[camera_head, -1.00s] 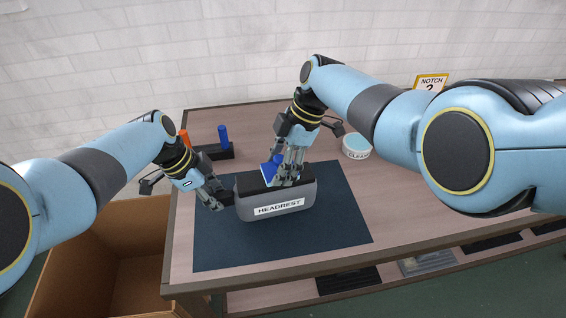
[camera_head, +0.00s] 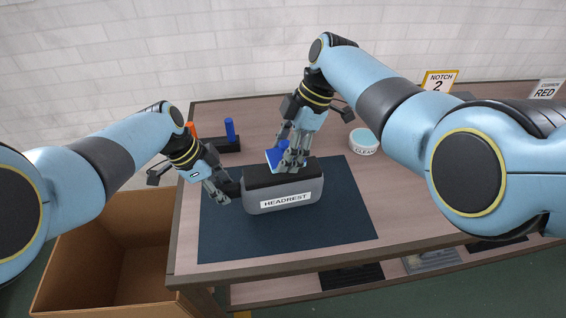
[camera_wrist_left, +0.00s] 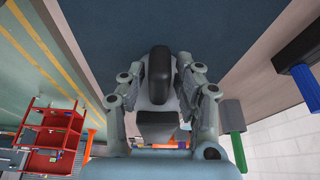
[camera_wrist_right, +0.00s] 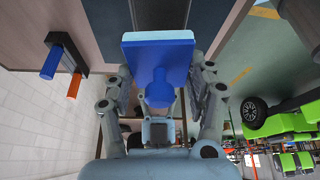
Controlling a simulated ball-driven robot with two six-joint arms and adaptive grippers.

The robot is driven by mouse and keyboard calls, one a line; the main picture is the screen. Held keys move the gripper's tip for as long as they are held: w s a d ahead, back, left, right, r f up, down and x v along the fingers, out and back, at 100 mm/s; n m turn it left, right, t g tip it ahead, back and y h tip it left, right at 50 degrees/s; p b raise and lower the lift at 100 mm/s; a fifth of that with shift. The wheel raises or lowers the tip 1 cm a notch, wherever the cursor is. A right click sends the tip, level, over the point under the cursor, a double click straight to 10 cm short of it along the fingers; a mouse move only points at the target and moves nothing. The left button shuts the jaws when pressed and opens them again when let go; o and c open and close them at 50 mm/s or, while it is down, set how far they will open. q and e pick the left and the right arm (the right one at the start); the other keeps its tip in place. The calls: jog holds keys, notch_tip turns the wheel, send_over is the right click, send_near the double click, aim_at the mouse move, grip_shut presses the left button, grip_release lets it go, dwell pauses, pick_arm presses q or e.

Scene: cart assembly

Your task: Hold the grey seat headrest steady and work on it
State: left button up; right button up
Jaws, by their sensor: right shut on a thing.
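The grey headrest (camera_head: 284,195), with a black top and a white HEADREST label, lies on a dark mat (camera_head: 345,225). My left gripper (camera_head: 224,190) is at its left end, next to a black rounded part. In the left wrist view this black part (camera_wrist_left: 159,72) lies between the two fingers; whether they press on it is unclear. My right gripper (camera_head: 293,166) is over the headrest's top, shut on a blue pad tool with a pale face (camera_wrist_right: 158,58). The tool is partly hidden by the fingers in the head view; contact with the headrest is unclear.
A black holder (camera_head: 222,146) with an orange and a blue handle stands at the back left. A round CLEAN tub (camera_head: 363,141) stands at the back right of the mat. A NOTCH 2 sign (camera_head: 438,81) is farther back. An open cardboard box (camera_head: 115,250) is left of the table.

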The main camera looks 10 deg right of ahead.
pick_arm(q)
jog(key=shift+o, duration=1.3)
